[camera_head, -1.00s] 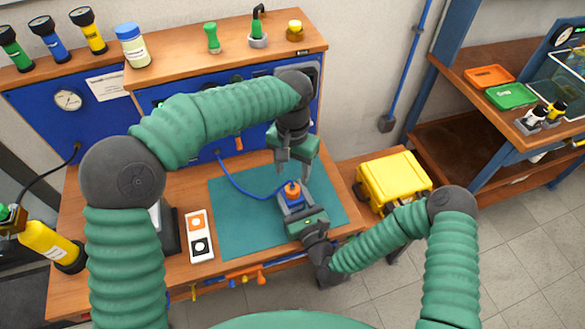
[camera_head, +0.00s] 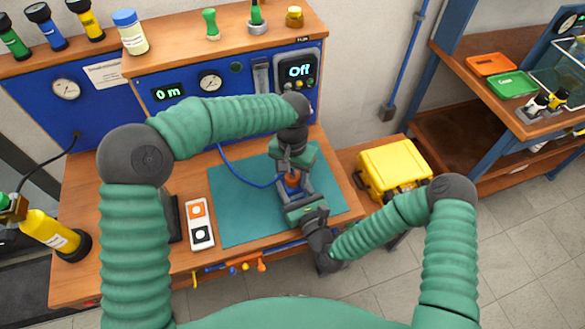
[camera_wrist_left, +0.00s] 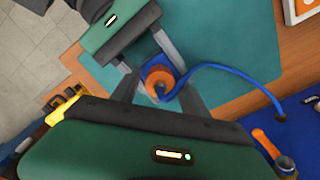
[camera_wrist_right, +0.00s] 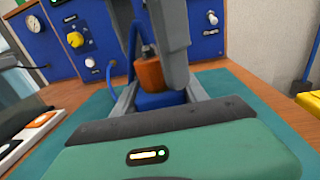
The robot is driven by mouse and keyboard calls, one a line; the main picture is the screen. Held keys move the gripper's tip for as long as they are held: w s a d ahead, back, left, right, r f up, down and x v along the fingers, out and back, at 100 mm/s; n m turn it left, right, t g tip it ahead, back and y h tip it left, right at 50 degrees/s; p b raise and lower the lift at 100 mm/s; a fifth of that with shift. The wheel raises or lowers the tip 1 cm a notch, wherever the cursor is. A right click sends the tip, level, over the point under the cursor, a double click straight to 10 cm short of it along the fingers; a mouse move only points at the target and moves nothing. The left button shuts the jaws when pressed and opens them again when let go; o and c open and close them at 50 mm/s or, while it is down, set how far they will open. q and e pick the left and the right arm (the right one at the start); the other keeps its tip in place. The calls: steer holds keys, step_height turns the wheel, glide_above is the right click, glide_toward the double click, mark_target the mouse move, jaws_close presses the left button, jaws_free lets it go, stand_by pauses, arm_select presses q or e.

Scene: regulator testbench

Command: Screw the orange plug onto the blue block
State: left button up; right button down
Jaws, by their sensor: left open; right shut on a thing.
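The orange plug (camera_head: 292,181) sits at the top of the blue block (camera_wrist_right: 160,101), upright in the right wrist view (camera_wrist_right: 149,74). Whether its thread is engaged cannot be told. A blue hose (camera_wrist_left: 225,69) runs to this spot. My right gripper (camera_head: 294,198) is shut on the blue block from the near side, holding it at the mat. My left gripper (camera_wrist_left: 159,90) is open and points down from above, its fingers on either side of the orange plug (camera_wrist_left: 160,78). In the head view the left gripper partly hides the plug, and the block is mostly hidden.
The teal mat (camera_head: 235,215) lies under the work on the wooden bench. A white pad with orange and black marks (camera_head: 200,222) is at its left. The blue panel (camera_head: 215,98) with gauge and displays stands behind. A yellow case (camera_head: 393,172) stands at the right.

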arm_select(q)
jaws_close()
stand_by(0.3)
steer(key=shift+o, duration=0.9)
jaws_free()
step_height(320, 180, up, 12)
arm_select(e)
steer(key=c, duration=0.5)
jaws_free()
arm_select(q)
steer(key=shift+w+f, duration=0.1)
